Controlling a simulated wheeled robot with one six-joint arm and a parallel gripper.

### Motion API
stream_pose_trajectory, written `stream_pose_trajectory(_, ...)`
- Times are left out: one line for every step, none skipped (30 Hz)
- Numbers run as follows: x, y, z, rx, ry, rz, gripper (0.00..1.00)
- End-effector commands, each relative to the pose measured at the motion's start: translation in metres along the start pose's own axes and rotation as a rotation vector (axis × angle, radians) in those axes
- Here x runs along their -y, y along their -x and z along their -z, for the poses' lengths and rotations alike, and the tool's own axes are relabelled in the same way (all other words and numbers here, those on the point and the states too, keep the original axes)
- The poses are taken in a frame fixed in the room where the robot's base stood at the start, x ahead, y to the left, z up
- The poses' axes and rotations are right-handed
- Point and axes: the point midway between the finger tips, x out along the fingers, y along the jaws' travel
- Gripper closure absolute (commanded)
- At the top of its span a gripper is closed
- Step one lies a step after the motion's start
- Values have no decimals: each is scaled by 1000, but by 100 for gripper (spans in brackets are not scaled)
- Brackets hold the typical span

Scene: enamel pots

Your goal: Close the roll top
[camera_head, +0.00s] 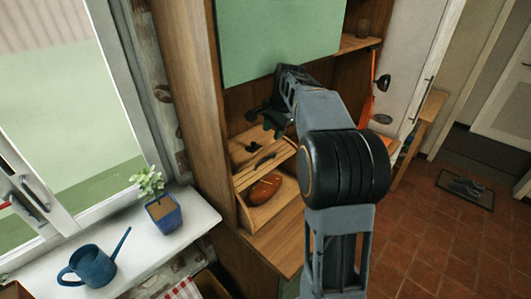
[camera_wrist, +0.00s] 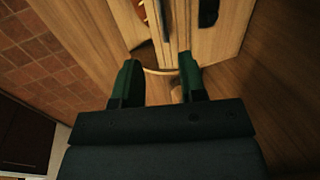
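A wooden bread box (camera_head: 246,216) stands on the cabinet shelf, and a brown loaf (camera_head: 262,188) lies in its open front. The slatted wooden roll top (camera_head: 258,164) is raised above the loaf, leaving the front open. My gripper (camera_head: 270,122) is above the box, partly hidden by my own arm. In the wrist view my gripper (camera_wrist: 160,72) has its two dark green fingers spread apart, with nothing clearly held between them. Wooden parts of the box (camera_wrist: 174,32) show just beyond the fingertips. I cannot tell whether a fingertip touches the roll top.
A green cabinet panel (camera_head: 275,38) is above the box. A wooden side wall (camera_head: 190,90) stands to the left. A potted plant (camera_head: 163,212) and blue watering can (camera_head: 90,265) are on the white sill. The tiled floor (camera_head: 430,235) at the right is mostly clear.

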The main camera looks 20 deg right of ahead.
Motion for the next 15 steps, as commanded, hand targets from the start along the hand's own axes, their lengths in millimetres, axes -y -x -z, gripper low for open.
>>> stream_pose_trajectory(1,-3,2,2,-10,-1,62)
stream_pose_trajectory(1,-6,3,3,-14,-1,62)
stream_pose_trajectory(2,-11,4,4,-16,-2,62)
stream_pose_trajectory(2,-15,4,4,-17,-2,62)
stream_pose_trajectory(2,-20,4,4,-17,-2,62)
stream_pose_trajectory(1,-27,3,5,-17,-3,62)
stream_pose_trajectory(1,-33,3,5,-17,-3,62)
stream_pose_trajectory(2,-38,3,6,-17,-3,62)
stream_pose_trajectory(2,-46,3,5,-17,-3,62)
stream_pose_trajectory(1,-52,3,5,-17,-3,62)
stream_pose_trajectory(1,-58,3,5,-17,-3,62)
stream_pose_trajectory(2,-66,3,5,-17,-2,62)
stream_pose_trajectory(1,-72,3,5,-17,-3,62)
stream_pose_trajectory(2,-77,3,4,-16,-2,62)
stream_pose_trajectory(1,-84,3,5,-16,-2,62)
